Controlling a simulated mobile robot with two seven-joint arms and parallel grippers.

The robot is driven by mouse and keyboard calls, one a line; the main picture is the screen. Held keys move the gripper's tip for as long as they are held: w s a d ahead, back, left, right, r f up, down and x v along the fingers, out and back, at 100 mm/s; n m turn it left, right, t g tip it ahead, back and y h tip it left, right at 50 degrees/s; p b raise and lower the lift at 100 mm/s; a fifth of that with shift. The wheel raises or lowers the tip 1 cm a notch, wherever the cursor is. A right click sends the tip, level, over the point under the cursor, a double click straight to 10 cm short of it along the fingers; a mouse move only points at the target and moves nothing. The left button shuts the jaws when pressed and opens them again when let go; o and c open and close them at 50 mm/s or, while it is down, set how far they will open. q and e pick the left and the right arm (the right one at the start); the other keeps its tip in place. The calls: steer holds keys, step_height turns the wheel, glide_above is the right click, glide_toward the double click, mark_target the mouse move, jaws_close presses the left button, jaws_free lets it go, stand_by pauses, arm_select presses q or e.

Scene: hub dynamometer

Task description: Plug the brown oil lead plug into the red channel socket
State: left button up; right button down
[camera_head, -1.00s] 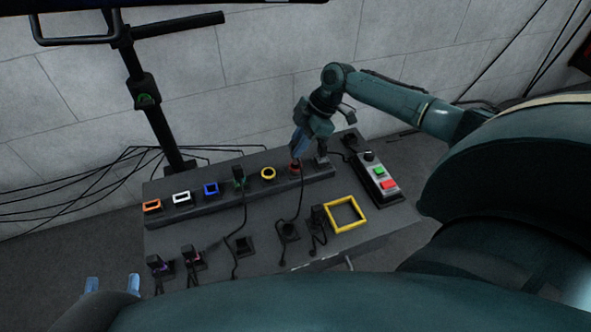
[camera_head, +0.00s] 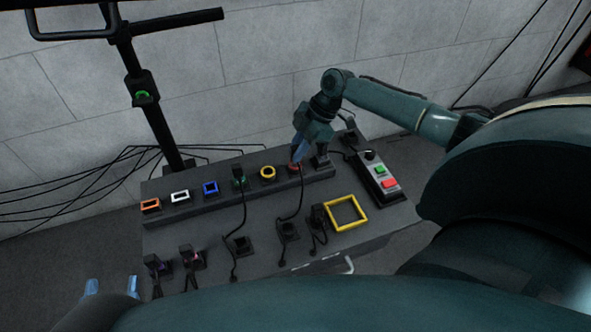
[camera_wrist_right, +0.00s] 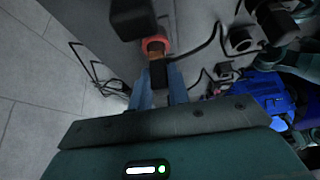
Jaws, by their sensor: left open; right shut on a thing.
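The red socket (camera_head: 294,169) is near the right end of the raised socket row; its red ring (camera_wrist_right: 156,44) shows in the right wrist view. My right gripper (camera_head: 299,155) is over it, shut on the brown oil lead plug. In the wrist view the plug's black body and brown band (camera_wrist_right: 157,62) sit between the blue fingers (camera_wrist_right: 159,92), lined up with the ring and seemingly touching it. How deep the plug sits is hidden. Its black lead (camera_head: 301,195) hangs down the panel. My left gripper (camera_head: 112,286) is open and empty at lower left.
Orange (camera_head: 151,205), white (camera_head: 180,196), blue (camera_head: 210,188) and yellow (camera_head: 267,173) sockets look empty. A plug stands in the green socket (camera_head: 239,180). A black-and-grey fitting (camera_head: 320,160) stands close right of my gripper. Several plugs, a yellow frame (camera_head: 346,214) and a button box (camera_head: 378,178) are nearby.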

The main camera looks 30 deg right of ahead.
steer(key=shift+f, duration=0.45)
steer(key=c, duration=1.3)
jaws_free()
steer(key=shift+o, duration=0.2)
steer(key=p+v, duration=0.2)
steer(key=v, duration=1.1)
steer(key=shift+r, duration=0.15)
